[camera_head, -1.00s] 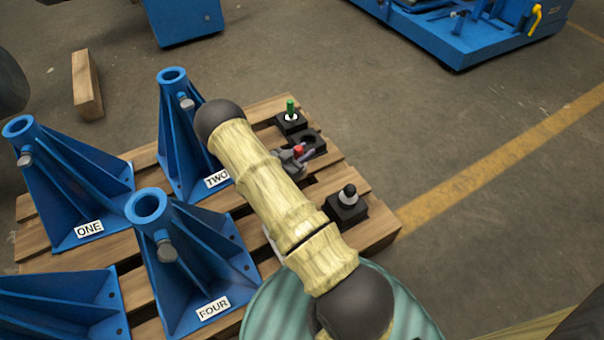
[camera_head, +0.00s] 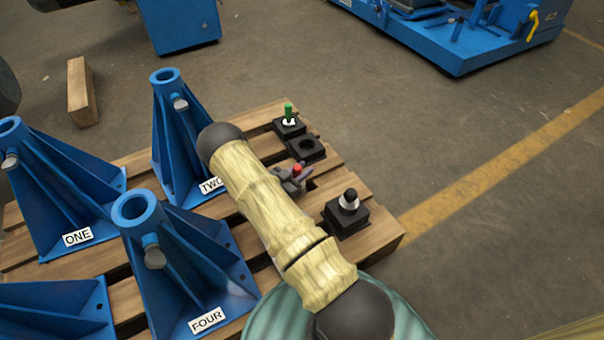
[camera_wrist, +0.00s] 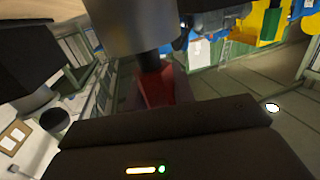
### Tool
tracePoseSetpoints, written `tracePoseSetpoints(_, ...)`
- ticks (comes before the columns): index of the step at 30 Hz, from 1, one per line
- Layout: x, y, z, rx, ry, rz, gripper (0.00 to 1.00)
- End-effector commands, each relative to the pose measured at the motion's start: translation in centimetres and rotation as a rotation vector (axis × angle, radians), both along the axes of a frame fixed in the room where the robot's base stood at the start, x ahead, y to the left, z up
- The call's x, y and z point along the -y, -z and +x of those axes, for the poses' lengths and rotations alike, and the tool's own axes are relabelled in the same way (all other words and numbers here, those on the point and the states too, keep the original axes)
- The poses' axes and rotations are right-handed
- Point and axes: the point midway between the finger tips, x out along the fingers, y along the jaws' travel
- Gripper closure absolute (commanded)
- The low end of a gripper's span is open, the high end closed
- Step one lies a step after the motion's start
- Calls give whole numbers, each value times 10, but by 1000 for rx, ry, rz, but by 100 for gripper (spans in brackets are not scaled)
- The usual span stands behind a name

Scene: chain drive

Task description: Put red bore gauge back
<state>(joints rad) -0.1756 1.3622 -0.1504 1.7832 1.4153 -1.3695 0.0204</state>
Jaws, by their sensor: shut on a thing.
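My gripper (camera_head: 292,180) is shut on the red bore gauge (camera_head: 297,168), above the pallet. Only a small red part of the gauge shows in the head view. In the wrist view, the gauge's red part (camera_wrist: 155,88) sits between the jaws, with a dark neck and a wide grey cylinder (camera_wrist: 135,25) beyond it. A black holder (camera_head: 306,148) with an open, empty hole stands just behind my gripper, apart from the gauge. A green gauge (camera_head: 288,113) stands upright in the holder behind that. A black-topped gauge (camera_head: 349,200) stands in the nearer holder.
The holders stand on the right part of a wooden pallet (camera_head: 385,233). Blue stands labelled ONE (camera_head: 50,200), TWO (camera_head: 172,130) and FOUR (camera_head: 180,255) fill its left part. My arm crosses the middle. The floor to the right is clear.

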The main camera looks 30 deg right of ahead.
Motion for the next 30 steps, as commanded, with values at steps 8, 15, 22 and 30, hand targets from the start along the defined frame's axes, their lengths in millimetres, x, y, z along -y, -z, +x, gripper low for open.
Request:
tracePoseSetpoints(8,1,-2,1,4,0,-4,100)
tracePoseSetpoints(15,0,2,0,1,0,0,53)
tracePoseSetpoints(22,0,2,0,1,0,0,53)
tracePoseSetpoints(30,-14,-4,-4,0,-2,0,53)
